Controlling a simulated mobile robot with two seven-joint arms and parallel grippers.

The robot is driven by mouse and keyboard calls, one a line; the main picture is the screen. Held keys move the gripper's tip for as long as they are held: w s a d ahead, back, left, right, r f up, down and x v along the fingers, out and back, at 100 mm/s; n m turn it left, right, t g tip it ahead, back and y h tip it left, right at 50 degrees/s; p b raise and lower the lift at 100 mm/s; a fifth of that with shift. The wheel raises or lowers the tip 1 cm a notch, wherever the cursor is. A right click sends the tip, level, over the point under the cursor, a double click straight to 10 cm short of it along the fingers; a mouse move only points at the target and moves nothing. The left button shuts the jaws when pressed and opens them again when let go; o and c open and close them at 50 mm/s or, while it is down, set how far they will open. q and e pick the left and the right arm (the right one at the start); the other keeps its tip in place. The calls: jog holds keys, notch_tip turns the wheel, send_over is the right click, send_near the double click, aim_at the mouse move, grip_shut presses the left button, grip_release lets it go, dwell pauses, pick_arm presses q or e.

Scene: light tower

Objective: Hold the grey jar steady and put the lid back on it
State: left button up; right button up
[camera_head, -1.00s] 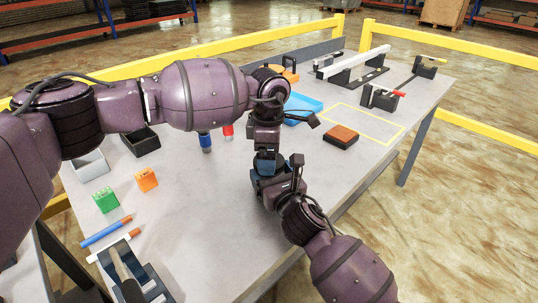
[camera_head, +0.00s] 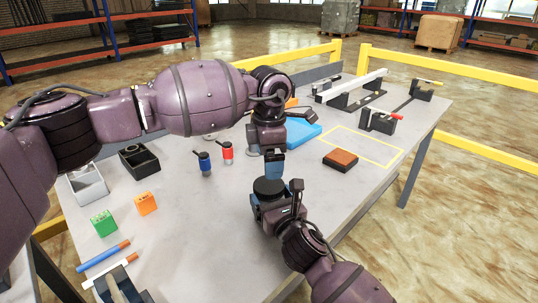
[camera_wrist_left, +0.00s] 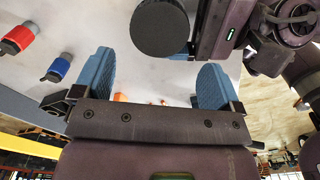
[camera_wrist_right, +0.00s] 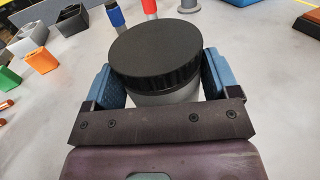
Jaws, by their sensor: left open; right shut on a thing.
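The grey jar (camera_wrist_right: 165,98) stands upright between the fingers of my right gripper (camera_head: 278,196), which is shut on its body. The black round lid (camera_wrist_right: 155,52) sits on top of the jar and looks level. The lid also shows in the head view (camera_head: 269,186) and in the left wrist view (camera_wrist_left: 160,27). My left gripper (camera_head: 272,166) is open and empty, just above and beyond the lid in the head view. Its blue fingers are wide apart in the left wrist view (camera_wrist_left: 155,78), with the lid clear of them. Most of the jar is hidden in the head view.
A blue bottle (camera_head: 204,163) and a red bottle (camera_head: 227,152) stand left of the grippers. A brown-topped block (camera_head: 340,160) lies right, near a yellow outline. Green (camera_head: 103,223) and orange (camera_head: 146,204) blocks and bins are at left. Clear table lies between.

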aim_at(269, 184)
pick_arm(q)
jog(key=shift+r+n, duration=0.5)
jog(key=shift+n, duration=0.6)
jog(key=shift+f, duration=4)
jog(key=c, duration=0.7)
jog(key=shift+m, duration=1.7)
jog(key=shift+c, duration=0.3)
jog(key=o, duration=0.9)
